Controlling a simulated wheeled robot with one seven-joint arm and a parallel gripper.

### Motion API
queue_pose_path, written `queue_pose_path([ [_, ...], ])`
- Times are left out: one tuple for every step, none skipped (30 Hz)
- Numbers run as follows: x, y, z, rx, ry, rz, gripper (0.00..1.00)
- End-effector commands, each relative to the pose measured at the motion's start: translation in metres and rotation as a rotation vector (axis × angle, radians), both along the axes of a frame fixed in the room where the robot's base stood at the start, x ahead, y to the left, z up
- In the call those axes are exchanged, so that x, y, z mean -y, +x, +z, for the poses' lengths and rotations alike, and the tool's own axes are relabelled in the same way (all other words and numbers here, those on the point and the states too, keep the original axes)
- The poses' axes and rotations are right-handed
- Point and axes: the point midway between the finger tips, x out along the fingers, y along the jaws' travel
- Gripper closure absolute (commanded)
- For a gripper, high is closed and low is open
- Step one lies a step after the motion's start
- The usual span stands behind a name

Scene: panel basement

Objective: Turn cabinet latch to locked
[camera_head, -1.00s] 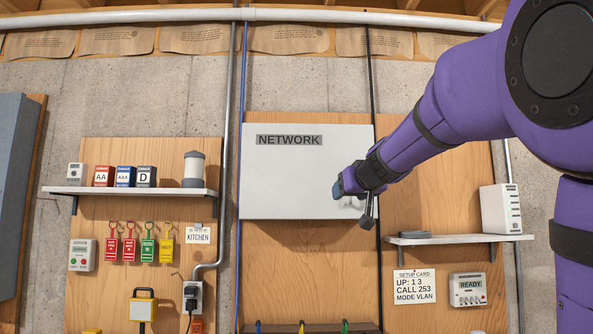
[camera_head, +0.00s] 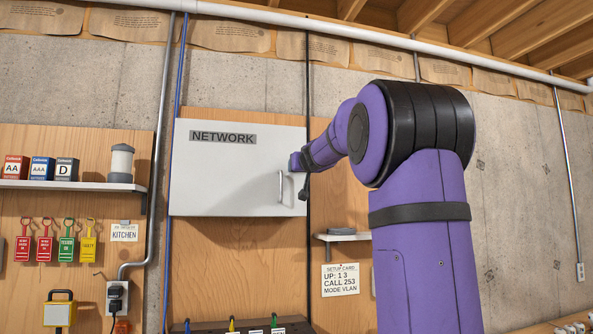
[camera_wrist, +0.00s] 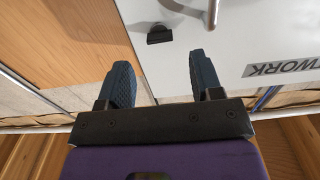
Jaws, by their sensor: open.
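The white cabinet door (camera_head: 228,172) labelled NETWORK hangs shut on the wooden panel, with a metal bar handle (camera_head: 281,187) near its right edge. In the wrist view, a small black latch (camera_wrist: 159,34) sits on the white door close to its edge, beside the handle (camera_wrist: 213,12). My gripper (camera_wrist: 165,82) is open and empty, with dark blue ribbed fingers spread apart. The latch lies ahead of the fingers, roughly between their lines, and no contact shows.
A shelf (camera_head: 342,237) and a setup card (camera_head: 341,280) are right of the cabinet, partly behind my arm. Left are a shelf (camera_head: 70,186) with battery boxes and hanging tags (camera_head: 67,240). A black cable (camera_head: 308,90) runs down beside the door edge.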

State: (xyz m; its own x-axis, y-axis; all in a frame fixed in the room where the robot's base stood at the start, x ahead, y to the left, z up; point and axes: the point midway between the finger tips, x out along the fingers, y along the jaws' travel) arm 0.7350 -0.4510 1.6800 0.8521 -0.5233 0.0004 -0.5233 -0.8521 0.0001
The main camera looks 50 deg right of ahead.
Motion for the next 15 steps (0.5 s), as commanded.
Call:
queue_pose_path([
  [0.002,0.005,0.000,-0.001,0.001,0.003,0.40],
  [0.003,0.007,0.000,0.000,0.001,0.004,0.40],
  [0.005,0.011,0.000,0.000,0.001,0.004,0.40],
  [0.007,0.013,0.000,-0.001,0.001,0.003,0.40],
  [0.008,0.015,0.000,-0.001,0.001,0.003,0.40],
  [0.010,0.019,0.000,-0.001,0.001,0.003,0.40],
  [0.011,0.022,0.000,-0.001,0.001,0.004,0.40],
  [0.013,0.024,0.000,-0.001,-0.001,0.003,0.40],
  [0.014,0.027,0.000,0.000,0.000,0.003,0.40],
  [0.015,0.028,0.000,-0.001,-0.001,0.003,0.40],
  [0.016,0.030,0.000,0.001,0.001,0.004,0.40],
  [0.018,0.032,0.000,0.000,0.000,0.003,0.40],
  [0.019,0.033,0.000,0.001,0.001,0.004,0.40],
  [0.020,0.035,0.000,0.001,0.001,0.004,0.40],
  [0.022,0.037,0.000,0.001,0.001,0.003,0.40],
])
